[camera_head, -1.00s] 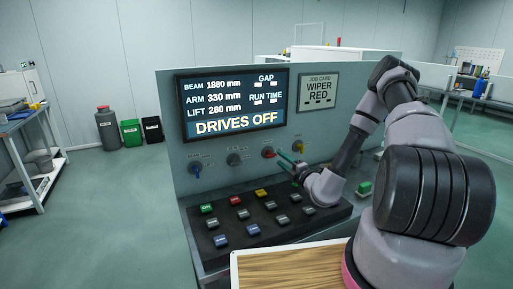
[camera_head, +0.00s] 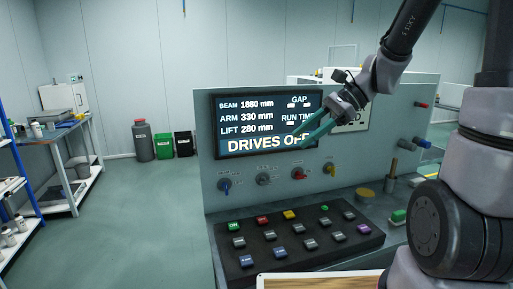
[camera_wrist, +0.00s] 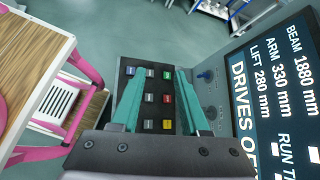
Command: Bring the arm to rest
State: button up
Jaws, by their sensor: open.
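My gripper (camera_head: 301,138) is raised in front of the lower right part of the panel's screen (camera_head: 226,122), its green fingers pointing down and to the left. In the wrist view my gripper (camera_wrist: 160,72) is open, with a clear gap between the fingers and nothing held. The button box (camera_wrist: 153,123) shows between and beyond the fingers. The screen reads "DRIVES OFF". My arm comes down from the upper right and hides part of the job card (camera_head: 353,113).
The panel (camera_head: 208,172) carries several knobs, with the button box (camera_head: 300,262) below. A wooden-topped table (camera_head: 320,281) stands at the front; its pink frame shows in the wrist view (camera_wrist: 83,68). Bins (camera_head: 163,146) stand behind.

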jog(key=s+d+r+n+t+h, duration=0.7)
jog(key=d+r+n+h, duration=0.1)
jog(key=d, duration=0.4)
notch_tip(320, 180, up, 3)
jog(key=shift+s+d+f+n, duration=0.15)
jog(key=shift+s+d+n, duration=0.15)
jog(key=shift+n, duration=0.5)
dwell(0.8)
